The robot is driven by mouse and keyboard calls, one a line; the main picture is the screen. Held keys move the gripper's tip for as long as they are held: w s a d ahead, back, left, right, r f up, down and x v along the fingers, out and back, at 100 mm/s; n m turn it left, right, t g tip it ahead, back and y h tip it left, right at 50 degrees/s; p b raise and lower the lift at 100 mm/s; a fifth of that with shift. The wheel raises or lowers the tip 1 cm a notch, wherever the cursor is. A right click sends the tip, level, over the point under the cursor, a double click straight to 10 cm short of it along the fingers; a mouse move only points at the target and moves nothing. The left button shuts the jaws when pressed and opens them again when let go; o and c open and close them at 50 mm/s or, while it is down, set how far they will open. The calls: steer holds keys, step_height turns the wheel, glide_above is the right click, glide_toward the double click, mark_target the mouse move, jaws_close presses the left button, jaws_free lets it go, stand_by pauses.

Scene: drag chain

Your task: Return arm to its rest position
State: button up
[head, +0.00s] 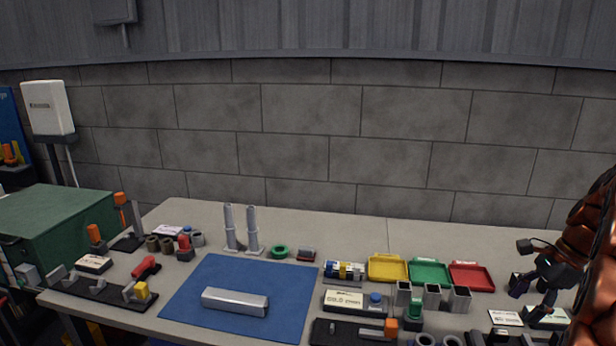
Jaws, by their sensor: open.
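My gripper (540,277) is at the right side of the head view, above the right end of the workbench. It is dark, its fingers are apart, and nothing shows between them. My arm runs up along the right edge of the picture. A silver bar-shaped piece (235,302) lies on the blue mat (207,278), well to the left of my gripper. The grey workbench (350,232) spans the view. The far end of the bench behind my arm is hidden.
Yellow (388,268), green (430,272) and red (471,275) trays stand left of my gripper. Square metal tubes (460,299) stand before them. White cards (505,318) lie below my gripper. Two grey posts (241,230) stand behind the mat. The bench's back strip is clear.

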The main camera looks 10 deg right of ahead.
steer(key=s+a+r+n+g+h, duration=0.1)
steer(key=s+a+n, duration=0.3)
steer(key=a, duration=0.7)
steer(key=s+a+r+n+g, duration=0.1)
steer(key=a+n, duration=0.4)
steer(key=a, duration=0.7)
steer(key=s+a+f+n+h, duration=0.1)
steer(key=s+a+f+n, duration=0.1)
steer(key=s+a+n, duration=0.3)
steer(key=s+a+f+n+g+h, duration=0.1)
steer(key=s+a+n, duration=0.5)
steer(key=s, duration=0.6)
step_height(320, 180, down, 3)
steer(key=shift+s+a+r+n+h, duration=0.25)
steer(key=shift+s+n+h, duration=0.1)
steer(key=shift+n+h, duration=0.2)
